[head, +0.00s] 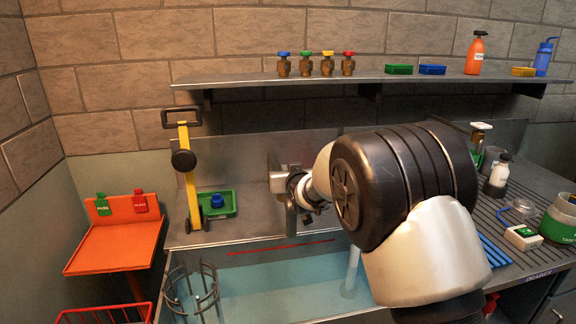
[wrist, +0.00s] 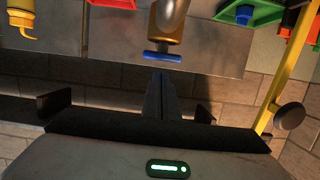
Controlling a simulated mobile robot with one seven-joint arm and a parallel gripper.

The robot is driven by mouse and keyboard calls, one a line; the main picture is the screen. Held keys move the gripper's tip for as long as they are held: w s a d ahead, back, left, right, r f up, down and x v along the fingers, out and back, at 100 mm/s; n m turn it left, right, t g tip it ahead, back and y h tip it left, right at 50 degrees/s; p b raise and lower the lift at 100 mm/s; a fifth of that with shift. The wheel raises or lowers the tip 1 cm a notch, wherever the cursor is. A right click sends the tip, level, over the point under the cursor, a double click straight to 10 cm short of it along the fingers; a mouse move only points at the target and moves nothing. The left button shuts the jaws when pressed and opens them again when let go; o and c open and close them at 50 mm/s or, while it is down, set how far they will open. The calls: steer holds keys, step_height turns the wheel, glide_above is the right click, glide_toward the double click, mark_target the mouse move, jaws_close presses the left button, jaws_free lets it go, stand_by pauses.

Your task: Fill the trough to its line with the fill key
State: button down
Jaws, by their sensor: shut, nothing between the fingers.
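The trough (head: 250,285) is a steel basin at the lower middle of the head view, holding pale blue water (head: 285,290). A red line (head: 282,247) runs along its back wall, and the water surface lies below it. A pale vertical column (head: 352,270) stands in the water at the right; it looks like a running stream. In the wrist view a blue crossbar handle (wrist: 162,57), probably the fill key, sits on a brass-coloured body (wrist: 168,25). My gripper (wrist: 160,78) is shut and empty, its fingertips just short of the handle. In the head view my arm hides the handle.
A yellow pole (head: 190,190) and a green tray (head: 222,204) stand left of my gripper. A shelf (head: 240,80) above carries several coloured valves and bottles. An orange side table (head: 115,247) is at the left; bottles crowd the ribbed counter (head: 505,215) at the right.

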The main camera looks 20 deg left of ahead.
steer(key=shift+f, duration=0.7)
